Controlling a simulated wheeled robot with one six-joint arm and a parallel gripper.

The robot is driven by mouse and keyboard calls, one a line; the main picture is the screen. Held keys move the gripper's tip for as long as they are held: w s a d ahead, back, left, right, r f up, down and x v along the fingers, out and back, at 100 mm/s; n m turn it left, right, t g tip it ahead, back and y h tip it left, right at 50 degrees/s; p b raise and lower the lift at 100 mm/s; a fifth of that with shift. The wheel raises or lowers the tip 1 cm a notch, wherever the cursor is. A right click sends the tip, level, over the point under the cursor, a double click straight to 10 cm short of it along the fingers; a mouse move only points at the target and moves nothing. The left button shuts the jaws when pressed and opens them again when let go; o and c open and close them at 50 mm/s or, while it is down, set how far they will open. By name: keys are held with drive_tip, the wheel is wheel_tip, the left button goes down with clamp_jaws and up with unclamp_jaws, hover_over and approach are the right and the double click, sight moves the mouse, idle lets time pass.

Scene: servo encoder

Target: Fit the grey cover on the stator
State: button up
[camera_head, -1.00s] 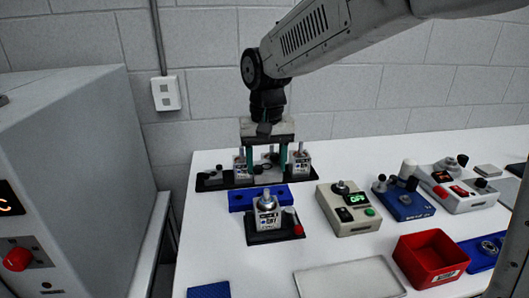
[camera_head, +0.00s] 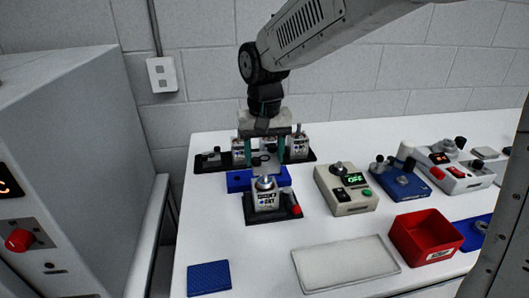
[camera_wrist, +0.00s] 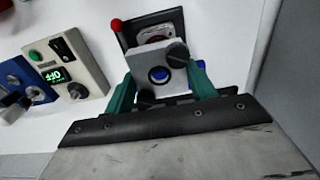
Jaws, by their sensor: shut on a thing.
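My gripper (camera_head: 264,161) points straight down over the blue fixture (camera_head: 240,182) in the head view. Its two green fingers are shut on the grey cover (camera_wrist: 142,61), which shows between them in the wrist view. The cover is a squarish grey plate with a round blue-ringed centre and dark round knobs at two corners. The fixture shows as a small blue patch beside the right finger in the wrist view. The stator cannot be made out; it may be hidden under the cover. I cannot tell whether the cover touches anything below.
A black-based unit (camera_head: 265,201) with a red knob stands just in front of the fixture. A black rack (camera_head: 212,163) with canisters lies behind the gripper. A beige device (camera_head: 346,189), red bin (camera_head: 427,237) and white tray (camera_head: 344,264) are to the right and front.

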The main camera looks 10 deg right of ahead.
idle(0.7)
drive_tip(key=shift+f, duration=0.95)
drive_tip(key=shift+f, duration=0.1)
drive_tip(key=shift+f, duration=0.9)
drive_tip(key=shift+f, duration=0.1)
drive_tip(key=shift+f, duration=0.8)
drive_tip(key=o, duration=1.5)
drive_tip(key=shift+c, duration=0.2)
drive_tip(key=shift+r, duration=0.15)
